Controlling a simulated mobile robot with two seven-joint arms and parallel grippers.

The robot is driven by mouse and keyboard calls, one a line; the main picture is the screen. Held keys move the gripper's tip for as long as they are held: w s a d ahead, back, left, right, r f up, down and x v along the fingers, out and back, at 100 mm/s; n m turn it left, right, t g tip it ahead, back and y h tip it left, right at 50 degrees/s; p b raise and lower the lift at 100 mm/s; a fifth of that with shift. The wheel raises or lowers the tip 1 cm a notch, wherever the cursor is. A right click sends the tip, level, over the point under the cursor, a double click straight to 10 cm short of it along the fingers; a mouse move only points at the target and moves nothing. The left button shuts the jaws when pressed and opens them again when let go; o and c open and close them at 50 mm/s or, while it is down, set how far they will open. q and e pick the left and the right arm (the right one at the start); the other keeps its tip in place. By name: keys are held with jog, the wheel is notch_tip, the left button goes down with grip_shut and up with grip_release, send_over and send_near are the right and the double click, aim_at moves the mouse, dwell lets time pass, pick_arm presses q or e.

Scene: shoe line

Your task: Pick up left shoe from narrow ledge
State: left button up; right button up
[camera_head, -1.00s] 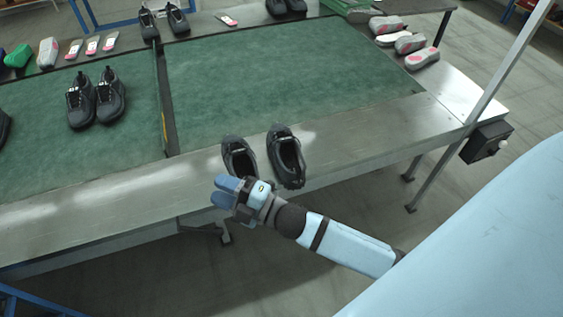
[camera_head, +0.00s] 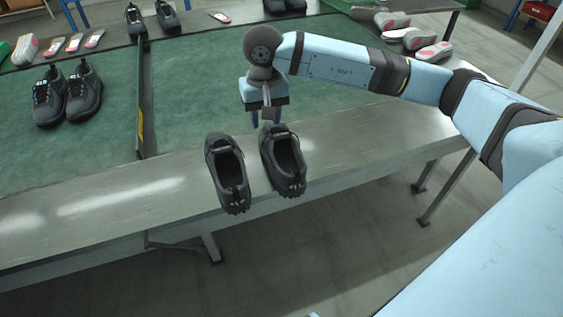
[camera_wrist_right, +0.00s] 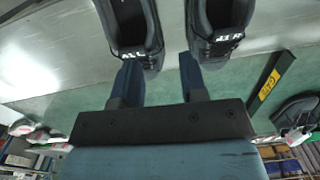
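Two black shoes stand side by side on the narrow metal ledge (camera_head: 120,203), one on the left (camera_head: 229,174) and one on the right (camera_head: 284,160) in the head view. My right gripper (camera_head: 264,119) is open and empty, fingers pointing down at the far end of the right-hand shoe. The right wrist view shows its two blue fingers (camera_wrist_right: 160,76) apart, with the ends of both shoes just beyond them. The left shoe there (camera_wrist_right: 140,48) carries a white mark and is partly covered by one finger. Contact cannot be told. My left gripper is out of view.
A green mat (camera_head: 200,95) lies behind the ledge, with another black pair (camera_head: 68,98) at the left. More shoes (camera_head: 152,20) and pale soles (camera_head: 75,43) line the back. Grey-pink soles (camera_head: 405,37) sit at the right end. The ledge left of the shoes is clear.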

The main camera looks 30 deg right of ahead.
aim_at(271, 154)
jog(key=f, duration=0.8)
jog(key=shift+w+d+f, duration=0.1)
jog(key=shift+d, duration=0.25)
jog(key=shift+s+d+f+b, duration=0.1)
jog(key=shift+s+f+b, duration=0.1)
jog(key=shift+f, duration=1.15)
jog(key=shift+s+d+f+b, duration=0.1)
jog(key=shift+f+b, duration=0.05)
jog(key=shift+f, duration=1.2)
grip_shut()
jog(key=shift+r, duration=0.1)
